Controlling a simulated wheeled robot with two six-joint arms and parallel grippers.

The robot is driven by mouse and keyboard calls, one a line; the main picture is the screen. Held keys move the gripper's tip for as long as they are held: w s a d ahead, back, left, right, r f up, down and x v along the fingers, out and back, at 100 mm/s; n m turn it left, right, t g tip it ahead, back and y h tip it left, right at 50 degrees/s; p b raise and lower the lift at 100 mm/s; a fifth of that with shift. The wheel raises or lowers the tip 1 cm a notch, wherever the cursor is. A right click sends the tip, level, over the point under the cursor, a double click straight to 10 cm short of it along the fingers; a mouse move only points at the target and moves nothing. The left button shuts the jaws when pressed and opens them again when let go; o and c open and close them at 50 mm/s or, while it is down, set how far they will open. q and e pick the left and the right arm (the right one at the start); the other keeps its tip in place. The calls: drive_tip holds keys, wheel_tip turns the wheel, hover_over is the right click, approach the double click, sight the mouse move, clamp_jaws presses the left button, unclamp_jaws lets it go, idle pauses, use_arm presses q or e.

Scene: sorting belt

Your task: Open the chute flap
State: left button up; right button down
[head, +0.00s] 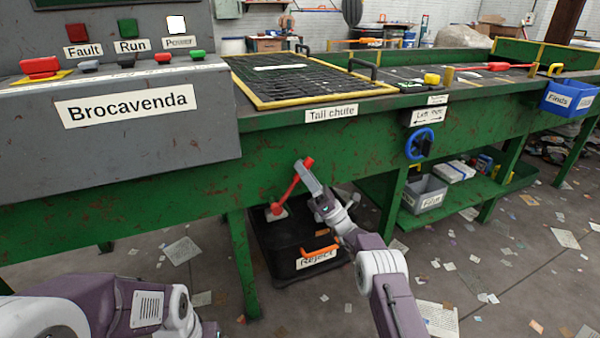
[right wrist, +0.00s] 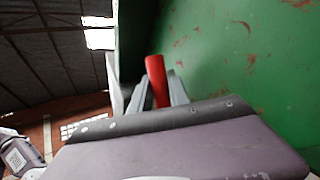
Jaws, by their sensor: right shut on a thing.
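A red lever (head: 290,191) rises up and to the right from a pale pivot plate (head: 277,214), below the green belt frame. The "Tail chute" label (head: 331,113) is on the frame above it. My right gripper (head: 304,165) is shut on the lever near its upper end. In the right wrist view the red lever (right wrist: 157,78) stands between the two grey fingers of the gripper (right wrist: 158,92), beside the green panel. The chute flap itself cannot be made out. My left gripper is out of view; only part of my left arm shows at lower left.
A black "Reject" crate (head: 285,262) with an orange handle stands on the floor under the lever. A green leg (head: 244,265) is left of it. A blue handwheel (head: 419,144) is to the right. A yellow-edged grating (head: 300,78) lies on top. Paper scraps litter the floor.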

drive_tip(key=shift+f+m, duration=0.2)
drive_tip(key=shift+m, duration=0.1)
drive_tip(key=c, duration=1.3)
unclamp_jaws()
drive_tip(key=shift+d, duration=0.1)
drive_tip(key=shift+o, duration=0.2)
drive_tip(key=p+v, duration=0.2)
drive_tip(key=v, duration=0.7)
